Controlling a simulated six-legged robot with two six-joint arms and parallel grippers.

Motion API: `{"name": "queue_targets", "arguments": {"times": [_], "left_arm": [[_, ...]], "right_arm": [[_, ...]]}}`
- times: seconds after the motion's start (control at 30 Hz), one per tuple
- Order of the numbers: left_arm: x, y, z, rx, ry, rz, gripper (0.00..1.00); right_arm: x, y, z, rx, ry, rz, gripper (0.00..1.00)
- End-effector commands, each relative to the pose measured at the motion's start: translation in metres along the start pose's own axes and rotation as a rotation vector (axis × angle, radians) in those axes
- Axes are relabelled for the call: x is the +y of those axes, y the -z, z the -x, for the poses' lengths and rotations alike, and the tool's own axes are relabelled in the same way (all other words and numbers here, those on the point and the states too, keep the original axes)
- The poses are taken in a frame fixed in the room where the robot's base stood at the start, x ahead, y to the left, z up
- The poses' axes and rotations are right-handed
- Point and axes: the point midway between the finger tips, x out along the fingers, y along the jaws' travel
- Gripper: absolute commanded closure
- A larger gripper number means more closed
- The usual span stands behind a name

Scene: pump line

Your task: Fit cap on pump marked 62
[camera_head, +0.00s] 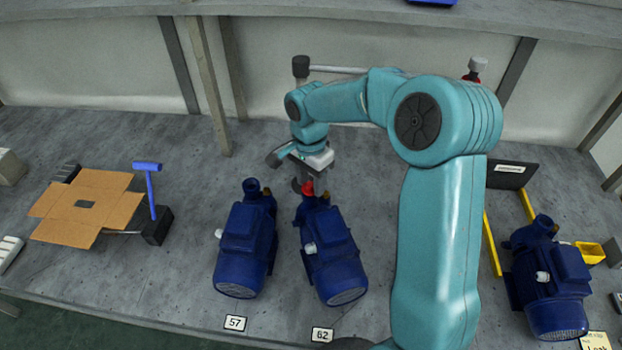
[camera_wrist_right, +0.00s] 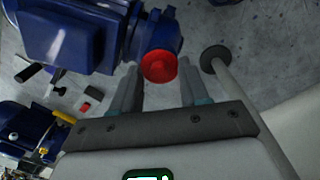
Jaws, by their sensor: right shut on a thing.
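The pump marked 62 (camera_head: 332,257) is dark blue and stands on the bench behind its label (camera_head: 322,334). It fills the upper left of the right wrist view (camera_wrist_right: 75,35). The red cap (camera_head: 308,187) is at the pump's far-end port; in the wrist view it is a round red disc (camera_wrist_right: 160,66) against the blue port. My right gripper (camera_head: 302,176) is shut on the cap, with a finger on either side (camera_wrist_right: 160,88). I cannot tell whether the cap is fully seated. My left gripper is not in view.
A similar blue pump (camera_head: 244,250) stands close left, behind label 57 (camera_head: 235,323). Another blue pump (camera_head: 548,285) is at right, near a yellow bin (camera_head: 590,253). A rail post (camera_head: 300,68) stands behind.

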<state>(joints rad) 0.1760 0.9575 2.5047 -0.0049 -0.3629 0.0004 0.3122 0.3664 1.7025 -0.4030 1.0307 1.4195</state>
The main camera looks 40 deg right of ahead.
Motion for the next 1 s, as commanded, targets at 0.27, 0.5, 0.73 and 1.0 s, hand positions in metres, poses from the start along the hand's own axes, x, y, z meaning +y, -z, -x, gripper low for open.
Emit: {"name": "queue_targets", "arguments": {"times": [0.27, 0.5, 0.73, 1.0], "left_arm": [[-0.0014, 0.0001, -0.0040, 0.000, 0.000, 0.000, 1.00], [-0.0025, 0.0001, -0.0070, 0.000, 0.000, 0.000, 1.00], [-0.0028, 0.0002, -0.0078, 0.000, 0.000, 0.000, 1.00], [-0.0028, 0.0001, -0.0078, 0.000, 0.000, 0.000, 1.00]], "right_arm": [[-0.0001, 0.0000, -0.0047, 0.000, 0.000, 0.000, 0.88], [-0.0001, -0.0001, -0.0081, 0.000, -0.001, 0.000, 0.88], [-0.0001, -0.0001, -0.0092, 0.000, -0.001, 0.000, 0.29], [-0.0002, -0.0001, -0.0091, 0.000, -0.001, 0.000, 0.26]]}}
